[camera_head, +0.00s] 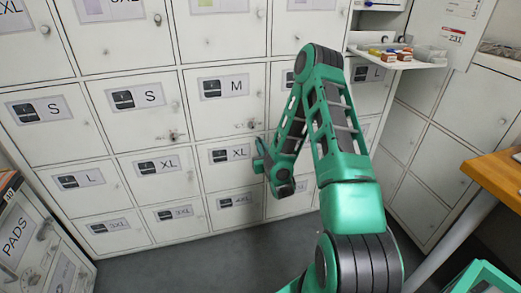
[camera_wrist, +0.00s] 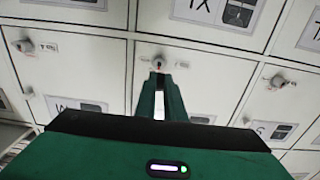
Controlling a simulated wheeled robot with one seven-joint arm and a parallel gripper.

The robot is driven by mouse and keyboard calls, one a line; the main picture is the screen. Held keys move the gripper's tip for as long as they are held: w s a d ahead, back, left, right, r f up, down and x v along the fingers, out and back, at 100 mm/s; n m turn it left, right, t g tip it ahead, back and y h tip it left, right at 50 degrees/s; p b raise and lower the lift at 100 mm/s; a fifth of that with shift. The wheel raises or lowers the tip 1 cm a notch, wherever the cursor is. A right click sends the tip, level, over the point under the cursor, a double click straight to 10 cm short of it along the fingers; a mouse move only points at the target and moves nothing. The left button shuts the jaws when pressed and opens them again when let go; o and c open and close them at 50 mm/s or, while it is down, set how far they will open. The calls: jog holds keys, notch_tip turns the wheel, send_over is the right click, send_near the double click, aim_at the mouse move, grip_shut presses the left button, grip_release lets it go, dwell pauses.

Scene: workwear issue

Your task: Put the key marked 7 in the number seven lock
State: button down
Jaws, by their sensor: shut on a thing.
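My gripper (camera_head: 261,158) is in front of the lockers, low in the M column in the head view. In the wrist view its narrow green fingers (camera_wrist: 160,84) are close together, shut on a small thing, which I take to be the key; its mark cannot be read. The fingertips point at a round lock (camera_wrist: 157,61) on the middle door and appear just short of it. This seems to be the M door's lock (camera_head: 252,124). Whether the key touches it I cannot tell. No lock number is legible, so I cannot tell which is number seven.
Neighbouring doors have locks with small tags, at left (camera_wrist: 24,46) and right (camera_wrist: 277,81) in the wrist view. A shelf (camera_head: 405,62) with small coloured items juts out at upper right. A wooden table (camera_head: 500,175) stands at right. Grey floor is free below the lockers.

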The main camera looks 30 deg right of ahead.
jog(key=shift+x, duration=2.85)
jog(key=shift+x, duration=1.6)
dwell(3.5)
